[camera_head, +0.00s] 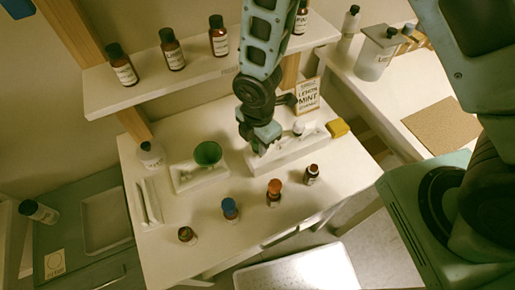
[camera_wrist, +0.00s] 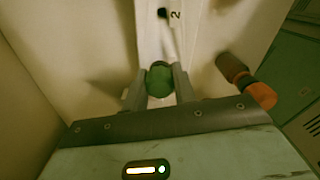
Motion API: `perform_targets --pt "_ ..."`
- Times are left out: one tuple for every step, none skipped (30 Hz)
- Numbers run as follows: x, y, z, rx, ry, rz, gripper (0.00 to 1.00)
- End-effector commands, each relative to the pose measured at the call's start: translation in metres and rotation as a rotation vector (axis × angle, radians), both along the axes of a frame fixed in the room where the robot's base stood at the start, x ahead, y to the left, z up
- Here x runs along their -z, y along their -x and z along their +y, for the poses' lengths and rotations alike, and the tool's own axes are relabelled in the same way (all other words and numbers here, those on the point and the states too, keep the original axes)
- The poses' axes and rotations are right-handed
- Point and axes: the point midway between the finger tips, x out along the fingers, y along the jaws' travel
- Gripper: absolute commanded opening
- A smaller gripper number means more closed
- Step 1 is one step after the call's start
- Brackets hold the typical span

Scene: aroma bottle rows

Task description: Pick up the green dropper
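The green dropper (camera_wrist: 159,80) has a round green bulb and a pale tube that runs away from me, up the picture in the wrist view. My gripper (camera_wrist: 161,74) has one finger on each side of the bulb, with no clear gap, and looks shut on it. In the head view my gripper (camera_head: 262,142) points down at the white holder (camera_head: 290,150) on the table and hides the bulb there. The tube's far end lies close to a dark spot by a number 2 in the wrist view.
An orange-capped bottle (camera_wrist: 248,82) stands right of my fingers. Blue-capped (camera_head: 230,209) and dark-capped (camera_head: 311,175) bottles stand along the table front. A shelf (camera_head: 150,95) with bottles is behind; a lemon mint card (camera_head: 307,97) stands close.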

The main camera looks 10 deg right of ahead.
Motion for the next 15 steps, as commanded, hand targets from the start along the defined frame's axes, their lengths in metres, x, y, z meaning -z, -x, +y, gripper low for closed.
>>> perform_targets --pt "-0.0001 0.0001 0.0000 0.000 0.000 0.000 0.21" --pt "-0.0001 0.0000 0.0001 0.000 0.000 0.000 0.21" --pt "-0.0002 0.0000 0.0001 0.000 0.000 0.000 0.21" --pt "-0.0002 0.0001 0.0000 0.000 0.000 0.000 0.21" --pt "-0.0002 0.0000 0.0001 0.000 0.000 0.000 0.21" --pt "-0.0002 0.0001 0.0000 0.000 0.000 0.000 0.21" --pt "-0.0002 0.0001 0.0000 0.000 0.000 0.000 0.21" --pt "-0.0003 0.0001 0.0000 0.000 0.000 0.000 0.21" --pt "-0.0006 0.0000 0.0001 0.000 0.000 0.000 0.21" --pt "-0.0011 0.0000 0.0001 0.000 0.000 0.000 0.21" --pt "-0.0018 0.0000 0.0002 0.000 -0.001 0.000 0.21" --pt "-0.0030 -0.0001 0.0003 0.000 -0.001 0.000 0.21" --pt "-0.0043 -0.0001 0.0004 0.000 -0.001 0.000 0.21" --pt "-0.0059 -0.0001 0.0005 0.000 -0.001 0.000 0.21" --pt "-0.0088 -0.0002 0.0007 0.000 -0.003 -0.001 0.21"
